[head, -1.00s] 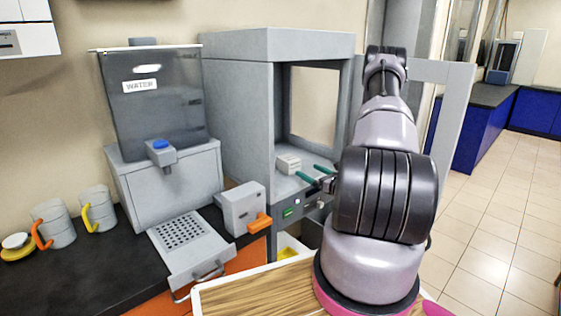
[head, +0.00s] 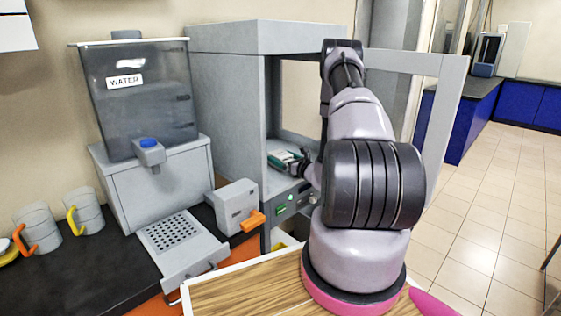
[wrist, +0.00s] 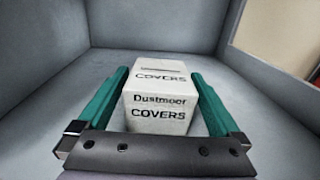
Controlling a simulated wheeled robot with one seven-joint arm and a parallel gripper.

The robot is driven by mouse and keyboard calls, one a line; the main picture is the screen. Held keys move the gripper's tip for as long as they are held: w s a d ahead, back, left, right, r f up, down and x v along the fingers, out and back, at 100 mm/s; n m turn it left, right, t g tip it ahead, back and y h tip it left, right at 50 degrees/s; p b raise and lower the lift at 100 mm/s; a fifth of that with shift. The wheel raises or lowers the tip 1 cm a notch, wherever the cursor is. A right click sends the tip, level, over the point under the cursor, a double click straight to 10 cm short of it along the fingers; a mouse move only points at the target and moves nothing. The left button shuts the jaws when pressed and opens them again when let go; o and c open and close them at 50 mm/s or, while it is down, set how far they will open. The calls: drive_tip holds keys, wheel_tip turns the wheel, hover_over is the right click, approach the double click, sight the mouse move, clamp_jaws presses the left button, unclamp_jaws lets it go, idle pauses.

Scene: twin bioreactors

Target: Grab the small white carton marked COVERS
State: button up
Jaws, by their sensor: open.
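The small white carton (wrist: 158,97) marked "Dustmoor COVERS" sits upright on the floor of a grey open-fronted cabinet in the wrist view. My gripper (wrist: 158,85) is open, with one green finger on each side of the carton. A narrow gap shows between each finger and the carton, so neither seems to touch it. In the head view my gripper (head: 288,159) reaches into the cabinet, and its fingers and my arm hide most of the carton.
The grey cabinet (head: 225,100) has close side walls and an open door (head: 450,100) at its right. A water dispenser (head: 140,105), a small grey box with an orange handle (head: 237,205) and mugs (head: 85,212) stand on the left counter.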

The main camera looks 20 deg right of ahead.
drive_tip(key=shift+w, duration=0.3)
drive_tip(key=c, duration=1.2)
drive_tip(key=shift+r, duration=0.1)
drive_tip(key=shift+c, duration=0.2)
